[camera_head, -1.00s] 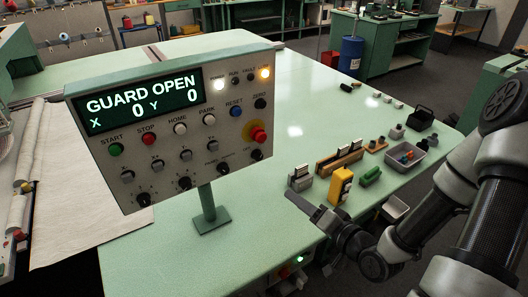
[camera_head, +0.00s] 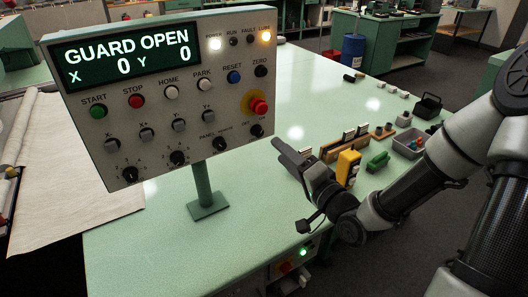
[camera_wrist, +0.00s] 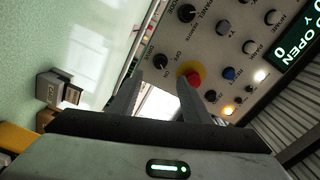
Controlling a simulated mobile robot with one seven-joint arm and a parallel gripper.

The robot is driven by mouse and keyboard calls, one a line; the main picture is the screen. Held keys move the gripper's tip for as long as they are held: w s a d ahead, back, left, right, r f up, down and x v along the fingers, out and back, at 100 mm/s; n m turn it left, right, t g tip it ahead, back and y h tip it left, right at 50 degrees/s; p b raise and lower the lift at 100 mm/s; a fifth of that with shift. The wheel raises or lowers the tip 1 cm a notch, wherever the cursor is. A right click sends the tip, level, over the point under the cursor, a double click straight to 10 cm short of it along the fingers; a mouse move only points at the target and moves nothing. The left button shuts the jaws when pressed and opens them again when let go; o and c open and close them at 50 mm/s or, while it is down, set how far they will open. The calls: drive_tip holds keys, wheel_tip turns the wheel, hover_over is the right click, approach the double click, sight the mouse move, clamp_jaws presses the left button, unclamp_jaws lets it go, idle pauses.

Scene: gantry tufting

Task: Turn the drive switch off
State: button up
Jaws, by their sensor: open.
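The control panel (camera_head: 150,95) stands on a post on the green table, its display reading GUARD OPEN. The drive switch is a small black rotary knob (camera_head: 257,130) at its lower right corner, below the red emergency button (camera_head: 258,106). In the wrist view the same knob (camera_wrist: 161,61) shows beside a DRIVE label with OFF and ON marks; I cannot tell which way it points. My gripper (camera_head: 278,148) is open and empty, just right of and below the panel corner. In the wrist view my fingertips (camera_wrist: 160,78) straddle the line to the knob, with no visible contact.
The panel/remote knob (camera_wrist: 187,13) is a close neighbour, and the red button (camera_wrist: 190,72) sits right by one finger. A yellow block (camera_head: 347,167), a grey bin (camera_head: 409,143) and other small items stand on the table right of my gripper.

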sight(260, 134)
drive_tip(key=b+x, duration=0.1)
drive_tip(key=x, duration=0.8)
drive_tip(key=shift+w+a, duration=0.1)
drive_tip(key=shift+a, duration=0.1)
drive_tip(key=c, duration=1)
drive_tip(key=shift+c, duration=0.2)
